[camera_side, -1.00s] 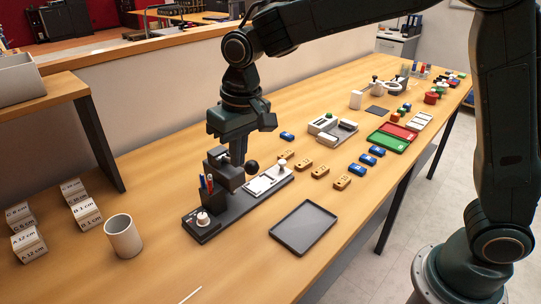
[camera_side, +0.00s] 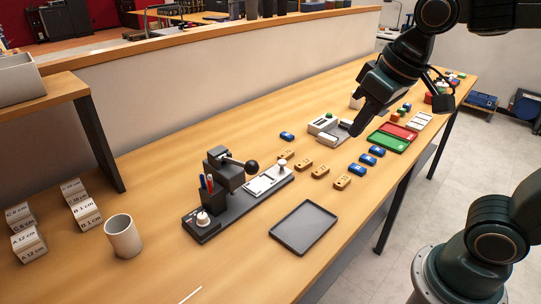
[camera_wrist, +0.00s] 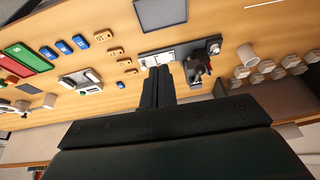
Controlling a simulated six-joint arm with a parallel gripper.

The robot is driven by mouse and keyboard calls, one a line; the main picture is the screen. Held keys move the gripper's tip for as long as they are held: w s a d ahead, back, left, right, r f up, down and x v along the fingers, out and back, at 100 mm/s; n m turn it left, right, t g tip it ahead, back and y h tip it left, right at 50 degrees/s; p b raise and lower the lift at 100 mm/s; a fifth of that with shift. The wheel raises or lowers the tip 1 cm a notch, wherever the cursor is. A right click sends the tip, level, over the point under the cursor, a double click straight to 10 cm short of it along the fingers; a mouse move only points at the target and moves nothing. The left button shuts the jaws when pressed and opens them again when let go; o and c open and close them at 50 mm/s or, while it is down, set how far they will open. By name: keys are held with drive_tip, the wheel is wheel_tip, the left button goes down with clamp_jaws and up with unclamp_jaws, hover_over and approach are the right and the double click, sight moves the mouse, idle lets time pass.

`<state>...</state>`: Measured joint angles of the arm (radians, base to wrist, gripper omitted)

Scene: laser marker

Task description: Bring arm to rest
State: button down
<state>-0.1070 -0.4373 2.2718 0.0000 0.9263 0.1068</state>
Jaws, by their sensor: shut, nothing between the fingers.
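My gripper (camera_side: 359,129) is shut and empty. In the side view it hangs in the air at the right, in front of the far half of the bench, tilted down to the left. In the wrist view its shut fingers (camera_wrist: 159,75) point at the laser marker. The laser marker (camera_side: 232,196) stands on the bench with a black base, a lever with a dark knob, a white plate and pens in a holder; it also shows in the wrist view (camera_wrist: 196,66). My gripper is well apart from it.
A black tray (camera_side: 303,228) lies bare near the front edge. A white mug (camera_side: 123,237) and labelled blocks (camera_side: 86,214) stand at the left. Tan blocks (camera_side: 320,171), blue blocks (camera_side: 367,159), a grey-white device (camera_side: 322,124) and green tray (camera_side: 387,142) sit further along the bench.

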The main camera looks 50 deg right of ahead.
drive_tip(key=s+d+f+t, duration=0.1)
drive_tip(key=s+d+f, duration=0.1)
drive_tip(key=s, duration=0.5)
drive_tip(key=shift+s+d, duration=0.3)
drive_tip(key=shift+d, duration=0.05)
